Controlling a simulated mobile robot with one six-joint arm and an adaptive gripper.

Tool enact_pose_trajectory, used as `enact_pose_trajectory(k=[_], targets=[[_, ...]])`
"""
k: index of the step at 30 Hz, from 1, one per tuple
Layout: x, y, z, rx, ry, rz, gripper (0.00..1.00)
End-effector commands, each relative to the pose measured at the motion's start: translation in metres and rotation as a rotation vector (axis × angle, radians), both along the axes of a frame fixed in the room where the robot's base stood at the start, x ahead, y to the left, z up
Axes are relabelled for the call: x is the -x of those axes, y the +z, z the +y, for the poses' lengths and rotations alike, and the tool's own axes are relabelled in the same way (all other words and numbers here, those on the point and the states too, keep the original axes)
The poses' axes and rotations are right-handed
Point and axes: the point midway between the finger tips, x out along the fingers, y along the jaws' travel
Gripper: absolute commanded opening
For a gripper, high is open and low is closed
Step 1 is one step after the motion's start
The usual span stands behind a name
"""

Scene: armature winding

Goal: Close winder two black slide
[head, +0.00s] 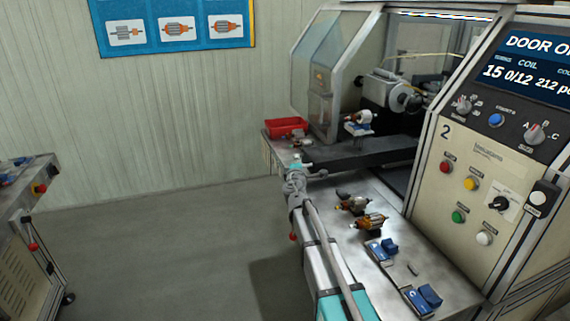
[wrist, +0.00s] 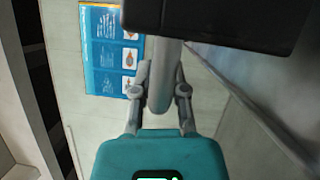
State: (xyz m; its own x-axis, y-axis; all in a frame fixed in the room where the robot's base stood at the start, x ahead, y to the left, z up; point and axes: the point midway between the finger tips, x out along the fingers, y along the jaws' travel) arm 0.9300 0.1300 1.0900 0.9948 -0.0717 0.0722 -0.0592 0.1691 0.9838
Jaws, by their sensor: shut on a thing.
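The black slide (head: 372,153) of winder two sticks out to the left from the machine, above the steel bench. Its black end also shows close up at the top of the wrist view (wrist: 220,20). A grey rounded handle (wrist: 160,98) extends from this black end. My gripper (head: 294,176) is at the slide's left end. In the wrist view its two fingers (wrist: 161,80) lie on either side of the handle, and it is shut on it. The handle is largely hidden by my gripper in the head view.
A red bin (head: 286,127) stands behind the slide. Wound armatures (head: 368,221) and blue blocks (head: 417,300) lie on the steel bench (head: 335,195) in front. The clear guard (head: 330,60) stands above. The control panel (head: 490,180), marked 2, is at right.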

Motion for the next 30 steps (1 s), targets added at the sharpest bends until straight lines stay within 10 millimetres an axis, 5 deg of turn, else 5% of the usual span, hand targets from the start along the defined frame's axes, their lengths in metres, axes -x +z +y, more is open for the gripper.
enact_pose_trajectory(k=[9,22,23,24,27,30], targets=[[-0.017,0.0,-0.049,0.0,-0.003,-0.001,0.0],[-0.019,0.0,-0.056,0.0,0.0,0.001,0.0],[-0.019,0.0,-0.056,0.0,0.0,0.001,0.24],[-0.019,0.0,-0.056,0.0,0.0,0.001,0.31],[-0.018,0.0,-0.055,0.0,0.002,0.001,0.5],[-0.018,0.0,-0.055,0.0,0.002,0.001,0.53]])
